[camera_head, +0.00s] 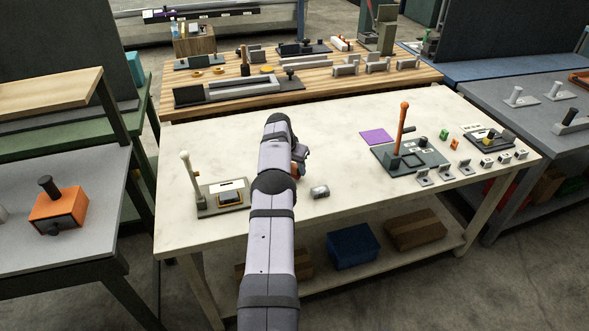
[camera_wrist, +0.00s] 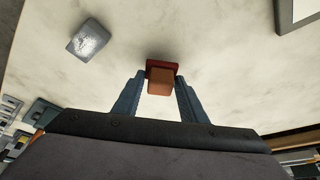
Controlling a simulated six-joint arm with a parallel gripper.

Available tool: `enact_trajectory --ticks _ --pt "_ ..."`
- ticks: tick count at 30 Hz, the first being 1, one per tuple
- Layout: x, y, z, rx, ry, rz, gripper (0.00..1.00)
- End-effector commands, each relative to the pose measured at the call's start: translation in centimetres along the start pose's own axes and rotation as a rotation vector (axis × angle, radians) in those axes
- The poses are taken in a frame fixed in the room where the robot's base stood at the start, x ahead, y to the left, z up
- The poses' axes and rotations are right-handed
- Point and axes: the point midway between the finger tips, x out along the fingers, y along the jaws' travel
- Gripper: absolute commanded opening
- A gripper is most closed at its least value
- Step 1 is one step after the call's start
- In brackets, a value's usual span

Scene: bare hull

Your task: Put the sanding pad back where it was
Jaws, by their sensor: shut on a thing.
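The sanding pad appears to be the small block with an orange-brown body and a dark red face (camera_wrist: 160,81). My gripper (camera_wrist: 159,88) is shut on it, with one finger on each side, in the wrist view. In the head view a bit of orange (camera_head: 297,170) shows beside my gripper (camera_head: 300,158), over the middle of the pale table (camera_head: 350,232); my arm hides part of it. I cannot tell whether the pad touches the tabletop. A flat purple square (camera_head: 377,137) lies on the table to the right, apart from my gripper.
A small grey metallic block (camera_head: 320,192) lies just right of my arm; it also shows in the wrist view (camera_wrist: 88,40). A fixture with a white post (camera_head: 187,168) stands left. A dark base with an upright orange lever (camera_head: 403,125) stands right. The table between is mostly clear.

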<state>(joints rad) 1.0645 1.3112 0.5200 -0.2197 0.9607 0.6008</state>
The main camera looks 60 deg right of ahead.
Motion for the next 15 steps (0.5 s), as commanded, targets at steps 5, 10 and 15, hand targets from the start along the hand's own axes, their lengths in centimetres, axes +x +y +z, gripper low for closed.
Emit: enact_trajectory --ticks 5,10,15 --pt "1.2 0.0 0.5 0.0 0.001 -0.001 0.17" --pt "1.4 0.0 0.6 0.0 0.002 -0.001 0.17" --pt "1.5 0.0 0.6 0.0 0.002 -0.001 0.17"
